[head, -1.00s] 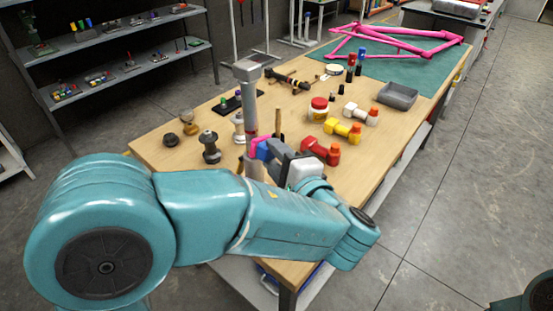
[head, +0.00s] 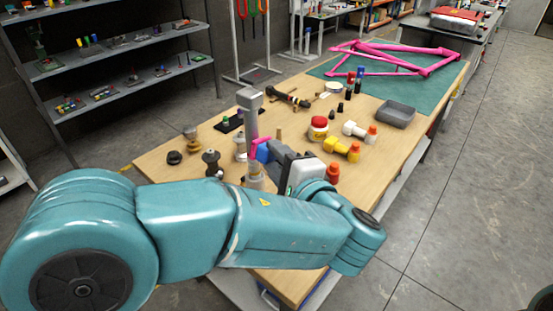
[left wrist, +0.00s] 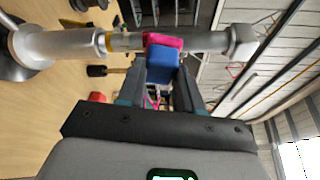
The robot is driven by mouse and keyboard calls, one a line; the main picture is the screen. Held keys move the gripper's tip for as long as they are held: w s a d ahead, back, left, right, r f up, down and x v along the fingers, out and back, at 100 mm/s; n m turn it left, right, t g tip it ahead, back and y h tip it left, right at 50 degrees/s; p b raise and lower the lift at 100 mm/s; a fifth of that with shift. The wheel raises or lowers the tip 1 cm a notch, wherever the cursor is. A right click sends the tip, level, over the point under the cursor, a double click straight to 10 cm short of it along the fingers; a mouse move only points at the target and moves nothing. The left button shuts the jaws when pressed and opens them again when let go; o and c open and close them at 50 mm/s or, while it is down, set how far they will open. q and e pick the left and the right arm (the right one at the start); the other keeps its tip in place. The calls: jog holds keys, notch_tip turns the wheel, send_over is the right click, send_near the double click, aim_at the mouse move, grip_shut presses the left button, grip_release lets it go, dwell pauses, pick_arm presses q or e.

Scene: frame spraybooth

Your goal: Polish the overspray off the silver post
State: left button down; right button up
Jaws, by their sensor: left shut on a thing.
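The silver post (head: 251,122) stands upright near the left front of the table, with a square cap on top. It lies sideways across the left wrist view (left wrist: 205,41), with a yellowish patch (left wrist: 126,41) left of the pad. My left gripper (head: 268,155) is shut on a blue block (left wrist: 161,68) with a pink pad (left wrist: 163,40) on its face. The blue block and pink edge also show beside the post in the head view. The pad appears to touch the post. My left arm hides the table's front. My right gripper is not in view.
Dark and metal knobs (head: 211,162) stand left of the post.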

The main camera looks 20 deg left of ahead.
pick_arm(q)
jog(key=shift+s+d+b, duration=0.1)
jog(key=shift+s+d, duration=0.25)
jog(key=shift+d, duration=0.6)
jog(key=shift+s+d+b, duration=0.1)
jog(key=shift+s+d, duration=0.2)
jog(key=shift+d, duration=0.6)
jog(key=shift+s+d+b, duration=0.1)
jog(key=shift+s+d, duration=0.25)
jog(key=shift+d, duration=0.6)
jog(key=d, duration=0.1)
jog(key=s+d, duration=0.1)
jog(key=shift+d, duration=0.35)
jog(key=w+a+b, duration=0.1)
jog(key=w+a, duration=0.1)
jog(key=a, duration=0.4)
jog(key=shift+w+a, duration=0.15)
jog(key=shift+a, duration=0.15)
jog(key=shift+w+a+b, duration=0.2)
jog(key=shift+a, duration=0.3)
jog(key=shift+w+a+b, duration=0.15)
jog(key=shift+a+b, duration=0.05)
jog(key=shift+a, duration=0.25)
jog(key=shift+f, duration=0.1)
